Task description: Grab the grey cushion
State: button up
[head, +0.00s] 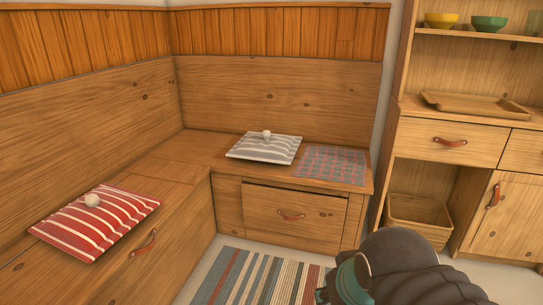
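The grey cushion (264,148) has white stripes and a pale round knob on top. It lies flat on the bench seat (190,148) near the inner corner, left of a checked cloth. Part of my arm shows at the bottom right of the head view, well below and to the right of the cushion and apart from it. My gripper's fingers cannot be made out, so its opening is not shown.
A red striped cushion (97,222) lies on the left bench. The checked cloth (332,165) lies flat on the seat. A drawer (294,214) below stands slightly out. A striped rug (262,278) covers the floor. A cabinet (450,141) with a basket (418,216) stands right.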

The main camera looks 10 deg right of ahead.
aim_at(266, 147)
jog(key=z, duration=0.6)
jog(key=i, duration=0.65)
jog(key=z, duration=0.65)
jog(key=i, duration=0.75)
jog(key=u, duration=0.8)
jog(key=i, duration=0.8)
jog(key=u, duration=0.8)
